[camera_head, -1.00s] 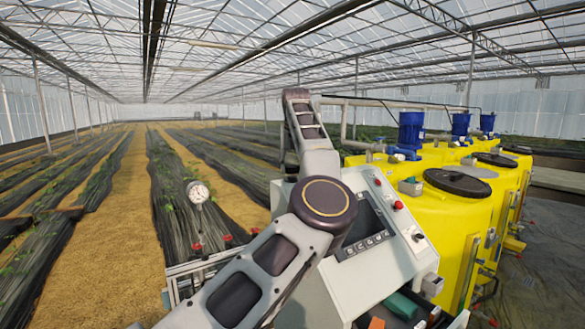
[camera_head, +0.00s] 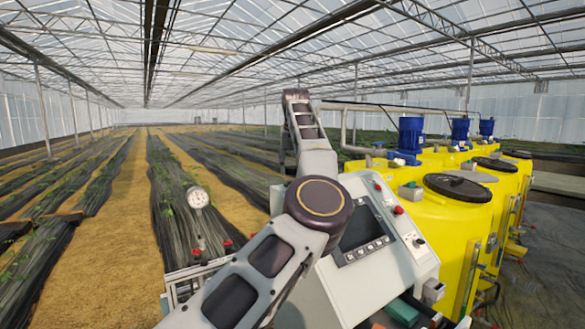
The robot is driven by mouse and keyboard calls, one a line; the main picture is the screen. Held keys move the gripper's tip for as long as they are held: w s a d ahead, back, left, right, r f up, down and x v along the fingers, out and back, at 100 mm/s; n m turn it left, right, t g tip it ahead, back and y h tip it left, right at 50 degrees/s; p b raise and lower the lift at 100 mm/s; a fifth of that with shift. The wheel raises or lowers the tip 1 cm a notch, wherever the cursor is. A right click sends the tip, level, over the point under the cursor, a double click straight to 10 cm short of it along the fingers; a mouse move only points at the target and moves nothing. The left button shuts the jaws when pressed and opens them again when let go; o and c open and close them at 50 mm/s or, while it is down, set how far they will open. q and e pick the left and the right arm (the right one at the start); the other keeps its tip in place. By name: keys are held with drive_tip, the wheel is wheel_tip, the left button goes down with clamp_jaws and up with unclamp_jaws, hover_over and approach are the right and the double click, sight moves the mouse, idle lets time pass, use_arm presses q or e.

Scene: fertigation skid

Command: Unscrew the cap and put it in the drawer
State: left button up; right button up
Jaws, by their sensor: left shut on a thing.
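My left arm (camera_head: 265,255) comes in from the lower left, bends at a dark round joint (camera_head: 320,200) and runs up in front of the control cabinet. I cannot make out its gripper or fingers in the head view, nor anything held in them. No small screw cap can be made out. Black round lids sit on the yellow tanks, the nearest lid (camera_head: 458,187) lying flat on its tank. At the bottom edge, a teal object (camera_head: 404,311) shows below the cabinet, cut off by the frame. I cannot tell whether it lies in a drawer. My right gripper is not in view.
The grey control cabinet (camera_head: 405,262) with screen and buttons stands in the middle. Yellow tanks (camera_head: 435,235) with blue motors (camera_head: 411,135) stand to the right. A pressure gauge (camera_head: 198,197) stands over pipework at the left. Crop rows lie beyond.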

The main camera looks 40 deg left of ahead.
sight(292, 169)
use_arm(q)
drive_tip(key=shift+r, duration=1.4)
drive_tip(key=shift+f, duration=0.1)
drive_tip(key=shift+f, duration=1.55)
drive_tip(key=shift+r, duration=0.1)
drive_tip(key=shift+r, duration=1.6)
drive_tip(key=shift+f, duration=3.35)
drive_tip(key=shift+c, duration=0.4)
drive_tip(key=shift+m, duration=0.4)
